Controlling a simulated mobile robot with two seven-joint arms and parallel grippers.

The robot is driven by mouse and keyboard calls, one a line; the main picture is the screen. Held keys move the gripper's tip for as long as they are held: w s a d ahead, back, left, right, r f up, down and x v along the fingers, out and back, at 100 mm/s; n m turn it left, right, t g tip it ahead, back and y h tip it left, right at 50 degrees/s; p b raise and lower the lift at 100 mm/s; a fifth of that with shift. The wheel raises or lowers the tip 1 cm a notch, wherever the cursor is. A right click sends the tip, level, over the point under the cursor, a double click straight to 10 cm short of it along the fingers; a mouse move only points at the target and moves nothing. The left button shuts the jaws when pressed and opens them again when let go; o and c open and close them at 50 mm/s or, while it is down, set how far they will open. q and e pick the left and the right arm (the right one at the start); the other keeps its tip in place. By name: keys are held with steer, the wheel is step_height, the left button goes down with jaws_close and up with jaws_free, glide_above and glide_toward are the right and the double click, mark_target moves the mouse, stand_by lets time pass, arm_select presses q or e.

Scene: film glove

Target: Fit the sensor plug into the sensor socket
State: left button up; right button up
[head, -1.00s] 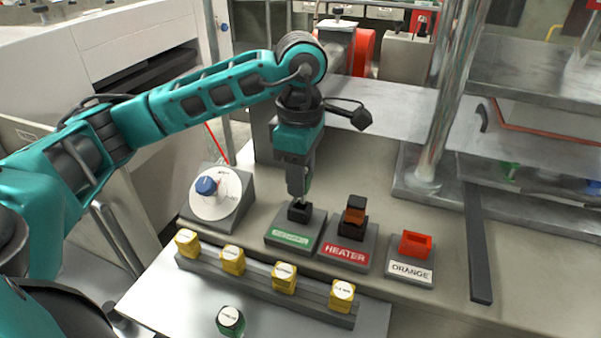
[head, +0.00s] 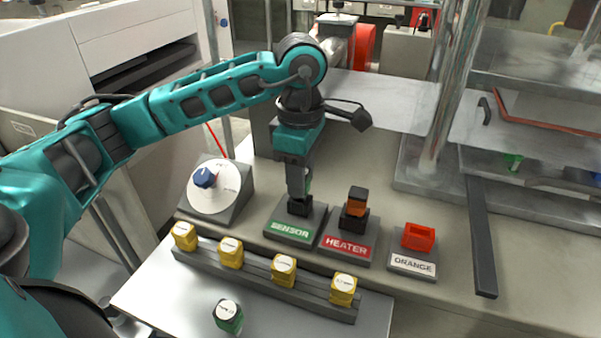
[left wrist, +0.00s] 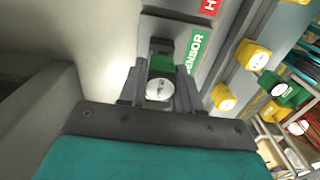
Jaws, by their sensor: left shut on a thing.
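My left gripper (head: 299,192) points down over the sensor socket (head: 301,207), a black block on a grey base with a green SENSOR label. Its fingers are shut on the green sensor plug, of which a sliver (head: 309,182) shows beside the fingers. In the left wrist view the plug (left wrist: 162,63) sits between the fingers, its round white cap toward the camera. The plug's lower end is at the socket's top; I cannot tell how deep it is in. My right gripper is not in view.
Close right of the socket stands the HEATER base (head: 346,247) with an orange-brown plug (head: 357,202) in it, then the red ORANGE socket (head: 418,237). A dial (head: 217,190) stands left. A rail of yellow blocks (head: 283,270) and a green plug (head: 228,316) are in front.

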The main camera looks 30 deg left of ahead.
arm_select(q)
steer(key=shift+f+b, duration=0.55)
steer(key=shift+f, duration=0.2)
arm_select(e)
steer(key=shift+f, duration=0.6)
arm_select(q)
steer(key=o, duration=1.1)
steer(key=shift+o, duration=0.2)
steer(key=shift+r, duration=0.25)
step_height(320, 180, up, 11)
steer(key=shift+r+p, duration=0.1)
steer(key=shift+p, duration=1.1)
steer(key=shift+r, duration=0.7)
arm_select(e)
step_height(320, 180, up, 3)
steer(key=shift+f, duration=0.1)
